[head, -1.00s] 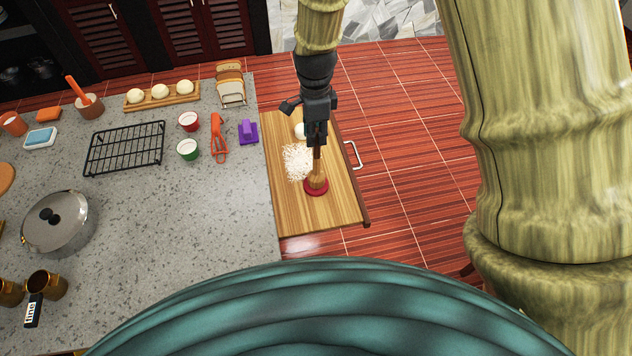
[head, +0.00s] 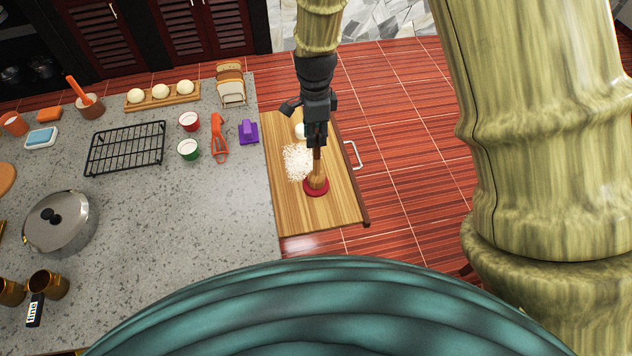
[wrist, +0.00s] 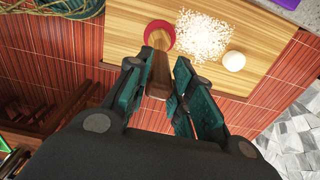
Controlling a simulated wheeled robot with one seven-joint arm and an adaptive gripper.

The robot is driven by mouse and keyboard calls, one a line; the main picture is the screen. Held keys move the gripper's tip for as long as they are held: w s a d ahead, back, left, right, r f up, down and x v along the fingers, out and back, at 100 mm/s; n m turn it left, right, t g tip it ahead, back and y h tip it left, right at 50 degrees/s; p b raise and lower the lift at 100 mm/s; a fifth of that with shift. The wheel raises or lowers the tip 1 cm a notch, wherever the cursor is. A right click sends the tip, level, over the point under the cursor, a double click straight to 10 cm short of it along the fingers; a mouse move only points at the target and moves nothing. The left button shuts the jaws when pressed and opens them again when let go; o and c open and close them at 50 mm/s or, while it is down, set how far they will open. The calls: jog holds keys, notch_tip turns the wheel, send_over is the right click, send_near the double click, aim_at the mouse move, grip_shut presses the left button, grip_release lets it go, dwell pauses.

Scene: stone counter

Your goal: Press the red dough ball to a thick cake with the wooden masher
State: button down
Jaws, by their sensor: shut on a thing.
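The wooden masher (head: 317,172) stands roughly upright on the wooden board (head: 345,208). My gripper (head: 316,138) is shut on the upper part of its handle; in the wrist view the brown handle (wrist: 159,75) sits between my fingers (wrist: 155,92). The red dough (head: 316,191) lies flat under the masher's foot and shows as a red rim around it. In the wrist view the red dough (wrist: 151,30) is also partly covered by the masher. Its thickness is hard to tell.
White shreds (head: 297,162) and a white ball (head: 300,131) lie on the board near the masher. A metal handle (head: 352,155) is at the board's right.

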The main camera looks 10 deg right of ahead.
jog(key=shift+f, duration=0.15)
notch_tip(320, 180, up, 5)
jog(key=p, duration=0.4)
jog(key=shift+r, duration=1.05)
